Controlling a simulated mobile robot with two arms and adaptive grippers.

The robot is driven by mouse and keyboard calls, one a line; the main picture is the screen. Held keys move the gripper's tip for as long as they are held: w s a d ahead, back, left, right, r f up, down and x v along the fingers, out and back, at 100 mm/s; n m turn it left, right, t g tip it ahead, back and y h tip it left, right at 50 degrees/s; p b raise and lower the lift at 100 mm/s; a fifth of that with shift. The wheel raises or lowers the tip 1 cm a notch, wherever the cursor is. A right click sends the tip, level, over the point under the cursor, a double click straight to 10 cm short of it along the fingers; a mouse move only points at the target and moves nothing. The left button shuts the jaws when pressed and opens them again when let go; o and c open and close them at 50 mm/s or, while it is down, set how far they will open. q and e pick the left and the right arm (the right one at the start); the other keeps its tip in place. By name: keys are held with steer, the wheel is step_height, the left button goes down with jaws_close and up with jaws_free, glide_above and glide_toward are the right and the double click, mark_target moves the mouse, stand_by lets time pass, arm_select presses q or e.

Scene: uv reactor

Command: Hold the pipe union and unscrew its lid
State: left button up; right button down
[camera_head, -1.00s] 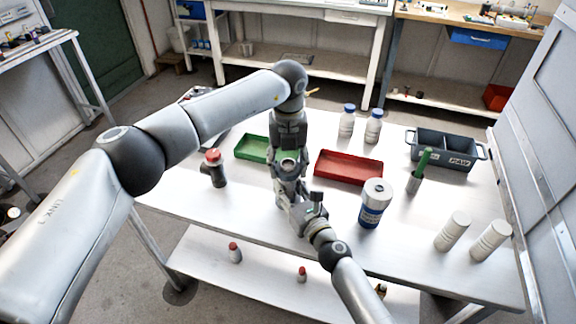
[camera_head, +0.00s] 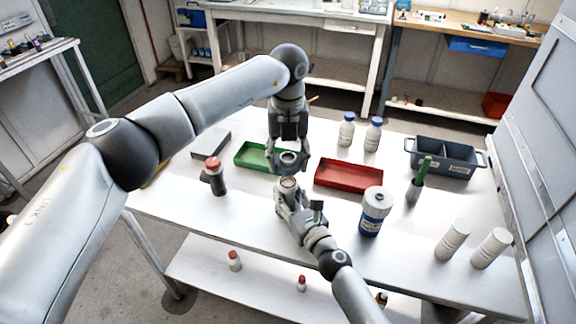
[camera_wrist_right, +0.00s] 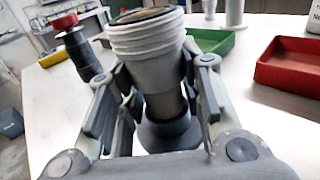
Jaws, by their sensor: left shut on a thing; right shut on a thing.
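The pipe union (camera_head: 288,183) stands upright in my right gripper (camera_head: 288,197), over the front middle of the table. In the right wrist view its pale threaded top (camera_wrist_right: 147,38) is bare and open, and the fingers of my right gripper (camera_wrist_right: 152,98) are shut around its grey body below the thread. My left gripper (camera_head: 289,165) points down from above, shut on the ring-like grey lid (camera_head: 289,159). The lid is apart from the union, a little above and behind it, and partly hidden by the fingers.
A green tray (camera_head: 243,158) and a red tray (camera_head: 348,188) lie behind the grippers. A dark red-capped fitting (camera_head: 216,180) stands left. A white-and-blue canister (camera_head: 372,225) stands right. The front left of the table is clear.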

arm_select(q)
steer(key=shift+r, duration=0.1)
arm_select(e)
steer(key=c, duration=0.9)
jaws_free()
